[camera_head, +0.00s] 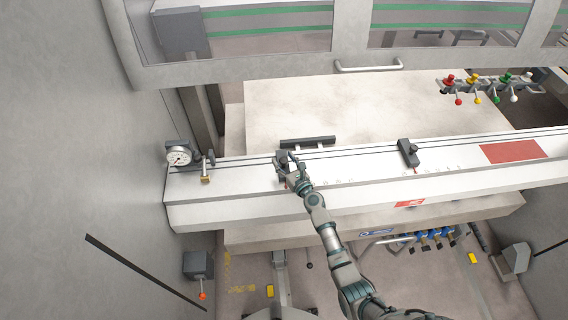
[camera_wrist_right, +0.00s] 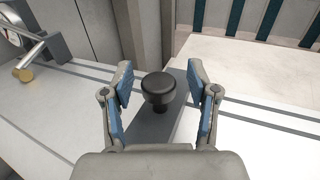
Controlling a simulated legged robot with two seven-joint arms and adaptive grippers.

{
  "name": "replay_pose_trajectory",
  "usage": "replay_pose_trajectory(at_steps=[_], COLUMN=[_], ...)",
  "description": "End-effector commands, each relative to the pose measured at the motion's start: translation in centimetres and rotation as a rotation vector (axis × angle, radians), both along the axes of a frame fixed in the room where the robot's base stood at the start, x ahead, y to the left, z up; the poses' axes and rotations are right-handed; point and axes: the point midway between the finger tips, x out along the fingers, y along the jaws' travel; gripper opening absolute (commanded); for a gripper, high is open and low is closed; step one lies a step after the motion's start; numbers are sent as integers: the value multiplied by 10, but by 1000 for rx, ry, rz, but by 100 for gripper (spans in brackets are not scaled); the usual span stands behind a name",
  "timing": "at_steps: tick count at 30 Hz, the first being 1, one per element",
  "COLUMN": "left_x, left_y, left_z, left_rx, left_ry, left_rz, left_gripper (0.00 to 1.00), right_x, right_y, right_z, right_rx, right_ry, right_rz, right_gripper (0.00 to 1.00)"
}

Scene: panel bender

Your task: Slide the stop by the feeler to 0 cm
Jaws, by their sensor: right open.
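The stop by the feeler is a dark grey block with a round black knob. It sits on the white rail (camera_head: 230,179), mostly hidden behind my right gripper in the head view; its knob (camera_wrist_right: 158,90) shows clearly in the right wrist view. My right gripper (camera_head: 289,160) is open, with one blue-padded finger on each side of the knob and a visible gap to both. The feeler (camera_head: 205,170), with a brass tip, stands left of the stop beside a round dial gauge (camera_head: 179,156). The scale numbers are too small to read. My left gripper is out of view.
A second dark stop (camera_head: 408,153) sits farther right on the rail, near a red patch (camera_head: 513,152). A dark bar (camera_head: 307,142) lies behind my gripper. The rail between the feeler and my gripper looks clear.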

Motion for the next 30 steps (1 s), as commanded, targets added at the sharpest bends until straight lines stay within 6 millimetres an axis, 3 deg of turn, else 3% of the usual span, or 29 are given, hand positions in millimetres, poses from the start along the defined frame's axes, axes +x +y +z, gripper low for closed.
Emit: replay_pose_trajectory(at_steps=[5, 12, 18, 30], left_x=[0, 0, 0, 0], left_y=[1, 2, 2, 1], left_z=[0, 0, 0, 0], left_rx=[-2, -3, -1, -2], left_ry=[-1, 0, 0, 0], left_rz=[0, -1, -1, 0], left_gripper=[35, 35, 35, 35], right_x=[-21, -71, -98, -107], right_y=[-5, -26, -41, -45], right_z=[-2, -2, -2, -1], right_rx=[-2, -3, -3, -2], right_ry=[1, 3, 3, 2], right_rz=[1, -1, 0, 0], right_gripper=[59, 59, 59, 59])
